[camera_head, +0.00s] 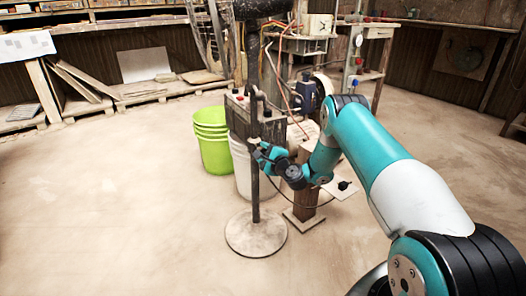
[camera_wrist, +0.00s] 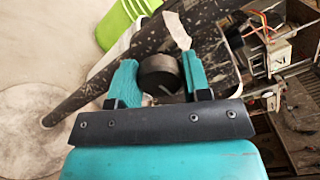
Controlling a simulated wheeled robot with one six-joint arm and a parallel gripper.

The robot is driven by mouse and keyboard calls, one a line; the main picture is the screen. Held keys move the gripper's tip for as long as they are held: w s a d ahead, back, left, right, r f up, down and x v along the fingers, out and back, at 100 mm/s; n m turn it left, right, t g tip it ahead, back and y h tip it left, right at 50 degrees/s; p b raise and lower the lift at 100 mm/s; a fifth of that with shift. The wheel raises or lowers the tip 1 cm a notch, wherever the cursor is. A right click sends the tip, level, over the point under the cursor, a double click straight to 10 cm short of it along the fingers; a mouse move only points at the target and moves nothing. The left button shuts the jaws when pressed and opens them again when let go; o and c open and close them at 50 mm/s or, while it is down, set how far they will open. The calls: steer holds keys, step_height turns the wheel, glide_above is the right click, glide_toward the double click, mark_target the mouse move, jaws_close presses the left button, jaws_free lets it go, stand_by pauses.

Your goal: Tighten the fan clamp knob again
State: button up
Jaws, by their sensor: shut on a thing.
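The fan stand has a dark upright pole (camera_head: 255,192) on a round, dusty base (camera_head: 256,236) in the head view. In the wrist view the pole (camera_wrist: 95,88) runs diagonally, with part of the base (camera_wrist: 32,125) at the left. My gripper (camera_head: 262,152) is at the pole, about halfway up. In the wrist view its teal fingers (camera_wrist: 160,78) are shut on the dark round clamp knob (camera_wrist: 158,70), one on each side. A pale line shows on the knob's face. A light-coloured piece (camera_wrist: 178,30) shows just beyond the knob. In the head view the knob is hidden by the gripper.
Green buckets (camera_head: 211,145) and a white bucket (camera_head: 242,175) stand behind the pole. A wooden post (camera_head: 305,205) stands close to the right, under my arm. A dark control box (camera_head: 265,118) and hoses are behind. Floor is clear at left and front.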

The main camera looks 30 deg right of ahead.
stand_by(0.5)
steer(key=o, duration=0.9)
steer(key=shift+o, duration=0.2)
steer(key=s+b, duration=1.7)
steer(key=b, duration=0.6)
steer(key=shift+s+d, duration=0.25)
steer(key=shift+d, duration=0.1)
